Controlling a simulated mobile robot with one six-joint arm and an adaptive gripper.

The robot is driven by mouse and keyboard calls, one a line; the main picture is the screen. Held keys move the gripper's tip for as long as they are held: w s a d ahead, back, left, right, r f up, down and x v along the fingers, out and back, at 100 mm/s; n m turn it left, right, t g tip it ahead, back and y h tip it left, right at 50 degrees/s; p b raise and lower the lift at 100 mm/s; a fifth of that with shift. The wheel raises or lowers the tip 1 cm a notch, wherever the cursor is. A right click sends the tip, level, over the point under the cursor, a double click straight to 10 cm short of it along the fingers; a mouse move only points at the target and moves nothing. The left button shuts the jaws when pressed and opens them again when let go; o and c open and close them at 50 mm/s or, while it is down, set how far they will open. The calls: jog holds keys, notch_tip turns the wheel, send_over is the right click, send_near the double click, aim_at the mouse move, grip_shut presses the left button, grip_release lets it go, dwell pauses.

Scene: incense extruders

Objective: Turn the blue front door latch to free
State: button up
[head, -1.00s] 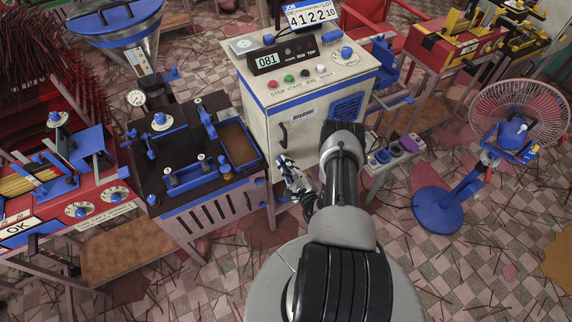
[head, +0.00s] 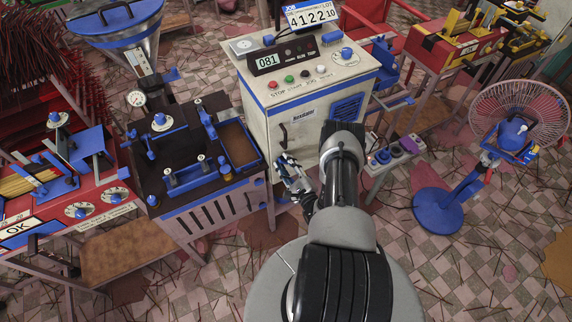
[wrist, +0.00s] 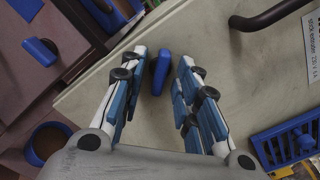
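The blue front door latch (wrist: 161,72) is a short blue bar on the cream cabinet door (wrist: 225,65). In the wrist view it points nearly up and down, with a slight tilt. My gripper (wrist: 161,58) is open, with one finger on each side of the latch. Gaps show between the latch and both fingers, so it is not gripped. In the head view my gripper (head: 292,178) is low in front of the cabinet (head: 310,128). I cannot make out the latch there.
A black door handle (wrist: 270,15) and a blue vent grille (wrist: 287,143) are on the cabinet beside my gripper. The dark-topped extruder bench (head: 190,150) stands close on the left. A small stand with knobs (head: 395,152) and a blue-based fan (head: 440,213) are on the right.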

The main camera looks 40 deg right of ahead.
jog(key=shift+s, duration=0.1)
jog(key=v, duration=0.7)
jog(key=shift+s, duration=0.2)
jog(key=shift+a, duration=0.1)
dwell(0.4)
